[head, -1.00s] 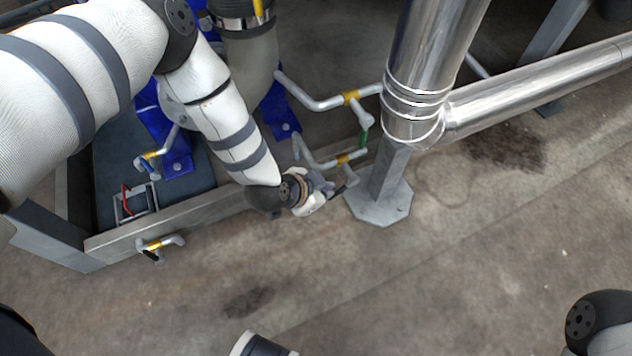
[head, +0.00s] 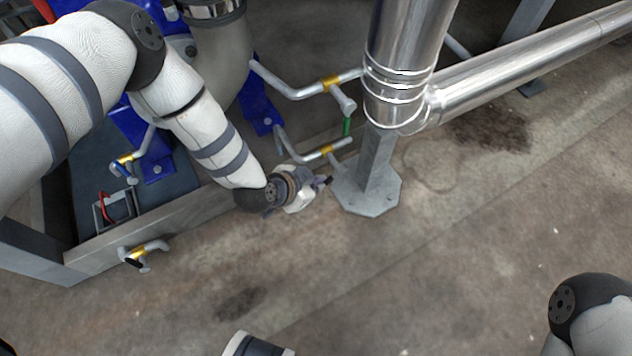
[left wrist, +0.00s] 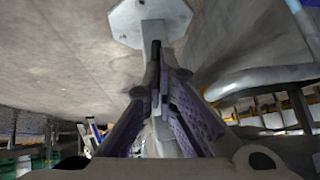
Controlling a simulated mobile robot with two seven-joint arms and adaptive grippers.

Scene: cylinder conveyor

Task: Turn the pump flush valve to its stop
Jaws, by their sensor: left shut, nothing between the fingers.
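Several small valves with yellow bands show on the pump pipework; I cannot tell which is the pump flush valve. One valve (head: 326,150) sits on the low pipe beside the steel post, just above my left gripper (head: 322,182) in the head view. A dark piece beside the fingertips may be its lever. In the left wrist view my left gripper (left wrist: 163,75) is shut, with purple pads and a thin black bar (left wrist: 155,50) at its tips, apparently not gripped. Contact with it is unclear. My right gripper is out of view.
The post's octagonal foot (head: 370,200) stands just right of my left gripper. A shiny pipe (head: 520,70) runs off right. A green-handled valve (head: 347,125) is above. A steel frame rail (head: 150,215) and another valve (head: 138,252) lie left. Open floor lies in front.

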